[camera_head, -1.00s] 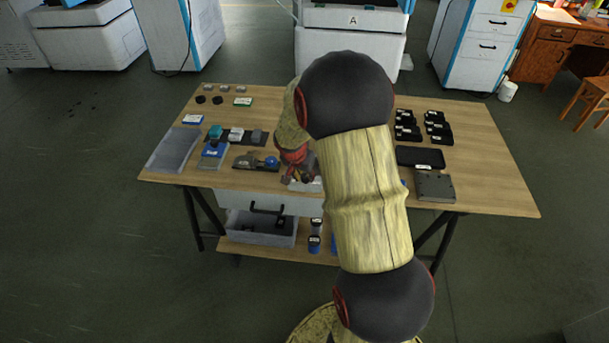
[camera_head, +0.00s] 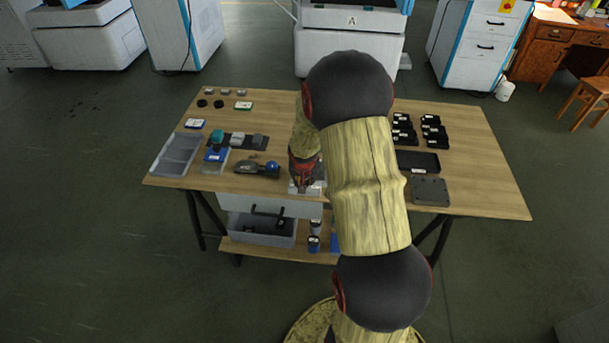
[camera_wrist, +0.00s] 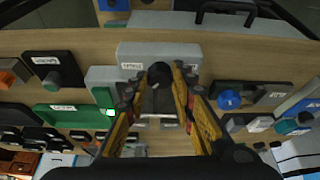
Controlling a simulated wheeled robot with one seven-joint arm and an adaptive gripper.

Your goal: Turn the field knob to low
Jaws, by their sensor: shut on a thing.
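In the wrist view, a grey box (camera_wrist: 190,52) with a small white label carries a dark knob (camera_wrist: 159,78). I take this for the field knob; the label is too small to read. My gripper (camera_wrist: 163,92) has its yellow-sided fingers on either side of the knob and is shut on it. The knob's setting marks cannot be made out. In the head view, my gripper (camera_head: 305,178) points down onto the pale box (camera_head: 307,189) near the table's front edge; my arm hides part of it.
The wooden table (camera_head: 470,180) holds a blue-knobbed device (camera_head: 271,168) left of the box, a clear tray (camera_head: 176,155) at far left, and several black trays (camera_head: 433,130) at right. A drawer (camera_head: 270,204) hangs below the front edge. A green block (camera_wrist: 62,115) lies near my fingers.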

